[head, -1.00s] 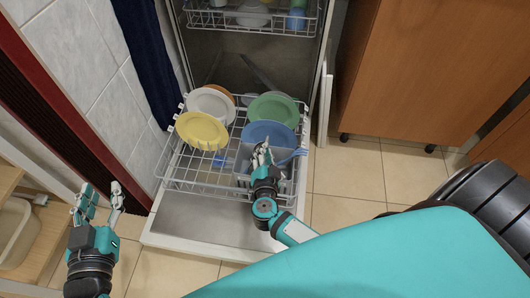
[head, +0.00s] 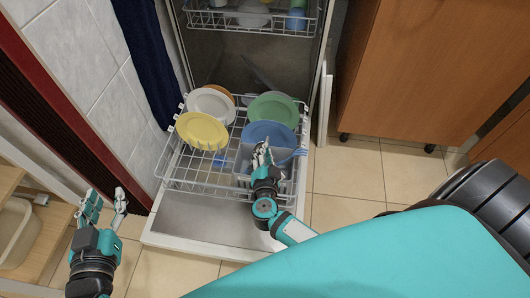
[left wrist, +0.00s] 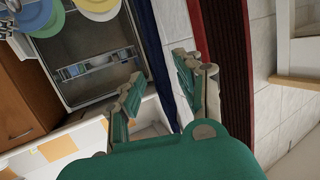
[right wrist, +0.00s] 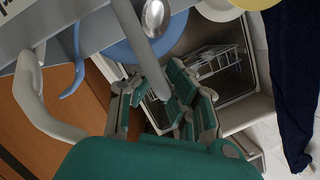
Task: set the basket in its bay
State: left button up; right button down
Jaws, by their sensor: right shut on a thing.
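The grey cutlery basket (head: 245,157) is at the front right of the pulled-out lower dishwasher rack (head: 175,178), in front of the blue plate. My right gripper (head: 262,155) is shut on its handle. In the right wrist view the grey basket (right wrist: 92,30) is at the upper left, with a spoon (right wrist: 154,17) in it, and its handle passes between the fingers (right wrist: 155,88). I cannot tell whether the basket rests on the rack floor. My left gripper (head: 106,207) is open and empty, left of the dishwasher; its spread fingers show in the left wrist view (left wrist: 166,95).
A blue plate (head: 268,132), green plate (head: 272,108), yellow plate (head: 201,130) and white plate (head: 208,101) stand in the rack. The open door (head: 205,237) lies below. A dark blue towel (head: 150,60) hangs at left. Floor right of the door is clear.

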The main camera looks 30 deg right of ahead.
pick_arm(q)
jog(key=shift+s+a+f+g+y, duration=0.15)
jog(key=shift+s+f+g, duration=0.2)
jog(key=shift+f, duration=0.25)
jog(key=shift+s+a+f+g+y, duration=0.15)
jog(key=shift+s+f+g, duration=0.05)
jog(key=shift+f+g, duration=0.3)
pick_arm(e)
jog(key=shift+r, duration=0.1)
jog(key=shift+f, duration=0.3)
pick_arm(q)
jog(key=shift+w+d+r+t, duration=0.1)
jog(key=shift+w+r+t, duration=0.25)
jog(key=shift+r, duration=0.15)
jog(key=shift+w+d+r+t, duration=0.1)
jog(key=shift+w+r+t, duration=0.15)
jog(key=shift+r, duration=0.25)
jog(key=shift+w+d+r+t+h, duration=0.1)
jog(key=shift+d+r+t+h, duration=0.1)
jog(key=shift+r+t, duration=0.15)
jog(key=shift+d+r+t+h, duration=0.1)
jog(key=shift+r+t+h, duration=0.1)
jog(key=shift+r+t, duration=0.15)
pick_arm(e)
jog(key=shift+f, duration=0.45)
